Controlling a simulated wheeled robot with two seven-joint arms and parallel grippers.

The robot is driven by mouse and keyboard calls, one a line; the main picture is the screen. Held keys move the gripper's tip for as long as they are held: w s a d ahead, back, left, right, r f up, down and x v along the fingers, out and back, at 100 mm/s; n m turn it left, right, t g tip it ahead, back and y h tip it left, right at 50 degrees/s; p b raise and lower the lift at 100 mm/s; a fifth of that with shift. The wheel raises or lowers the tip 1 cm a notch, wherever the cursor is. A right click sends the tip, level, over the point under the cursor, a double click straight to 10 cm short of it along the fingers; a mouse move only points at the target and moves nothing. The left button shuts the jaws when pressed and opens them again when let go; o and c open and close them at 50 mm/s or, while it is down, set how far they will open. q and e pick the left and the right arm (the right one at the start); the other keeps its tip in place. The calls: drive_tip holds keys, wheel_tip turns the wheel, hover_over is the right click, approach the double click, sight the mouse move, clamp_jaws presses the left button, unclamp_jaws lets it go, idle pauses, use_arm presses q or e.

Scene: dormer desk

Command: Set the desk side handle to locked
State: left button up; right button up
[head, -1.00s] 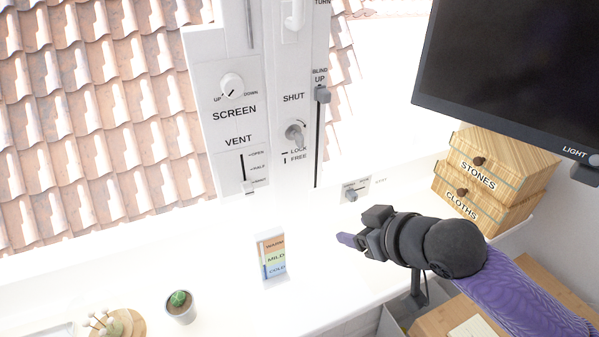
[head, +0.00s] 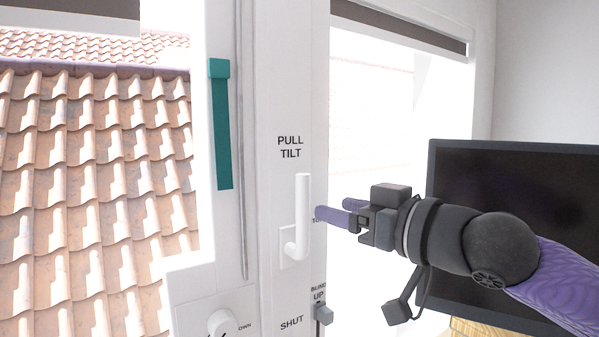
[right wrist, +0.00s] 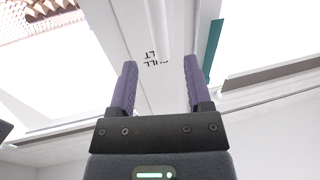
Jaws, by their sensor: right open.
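The white window handle (head: 301,222) is on the white frame post in the head view. Its grip points straight up from a square base plate, with "PULL TILT" (head: 290,147) printed above it. My right gripper (head: 334,210) is open and empty, just right of the handle at about grip height. Its purple fingers appear apart from the handle, and one fingertip covers part of a small label. In the right wrist view the open fingers (right wrist: 160,75) have the "PULL TILT" text upside down between them. My left gripper is not in view.
The dark monitor (head: 520,230) stands behind my right arm. A blind slider (head: 323,314) and a round knob (head: 221,324) are lower on the frame. A teal strip (head: 222,125) hangs on the left part. There is free room in front of the post.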

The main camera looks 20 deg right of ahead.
sight(308, 200)
drive_tip(key=p+x, duration=0.3)
drive_tip(key=x, duration=0.4)
drive_tip(key=shift+r+p, duration=0.1)
drive_tip(key=shift+p, duration=0.2)
drive_tip(key=shift+w+a, duration=0.1)
drive_tip(key=shift+w, duration=0.2)
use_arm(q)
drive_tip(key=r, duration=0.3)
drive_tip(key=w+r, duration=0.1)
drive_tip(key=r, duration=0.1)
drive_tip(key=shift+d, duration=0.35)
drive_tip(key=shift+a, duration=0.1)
use_arm(e)
clamp_jaws()
